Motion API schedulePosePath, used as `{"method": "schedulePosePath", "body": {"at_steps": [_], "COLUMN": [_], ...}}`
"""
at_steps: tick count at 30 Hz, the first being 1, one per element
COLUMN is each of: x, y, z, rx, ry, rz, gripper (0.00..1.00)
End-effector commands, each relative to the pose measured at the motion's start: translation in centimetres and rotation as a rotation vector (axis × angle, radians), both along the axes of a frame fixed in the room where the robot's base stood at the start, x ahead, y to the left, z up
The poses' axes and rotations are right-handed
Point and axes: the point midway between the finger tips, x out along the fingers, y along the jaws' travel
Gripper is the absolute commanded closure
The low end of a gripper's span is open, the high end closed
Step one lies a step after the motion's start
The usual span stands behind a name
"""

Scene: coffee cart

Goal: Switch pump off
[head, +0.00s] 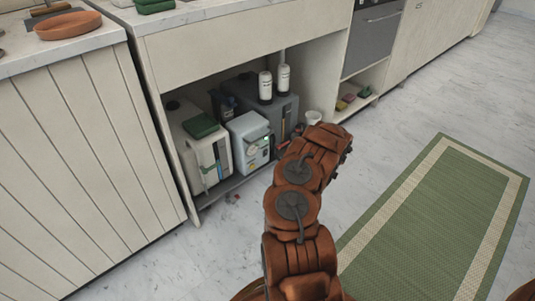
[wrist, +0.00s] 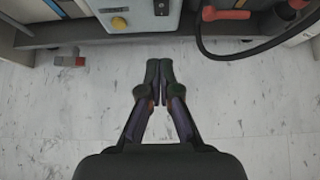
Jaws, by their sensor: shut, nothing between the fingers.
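A white box-shaped unit (head: 250,140), which looks like the pump, stands in the open bay under the counter, with a small green light on its front. In the head view my arm hides the gripper's fingers.
A cream container (head: 197,150) with a green item on top stands left of the unit. A dark grey box (head: 284,110) carries two white bottles. A red handle (wrist: 226,15) and black hose (wrist: 240,53) lie to the right. The floor (wrist: 240,110) before the bay is mostly clear.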

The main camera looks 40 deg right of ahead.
Motion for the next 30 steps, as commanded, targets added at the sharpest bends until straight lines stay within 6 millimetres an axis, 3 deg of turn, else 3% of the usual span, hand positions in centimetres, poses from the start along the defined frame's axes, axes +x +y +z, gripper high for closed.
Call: {"method": "schedulePosePath", "body": {"at_steps": [14,30], "x": [0.5,7.2], "y": [-0.2,-0.2], "z": [-0.7,-6.1], "rx": [0.0,-0.002], "ry": [0.0,0.0], "rz": [-0.002,0.003], "gripper": [1.0,1.0]}}
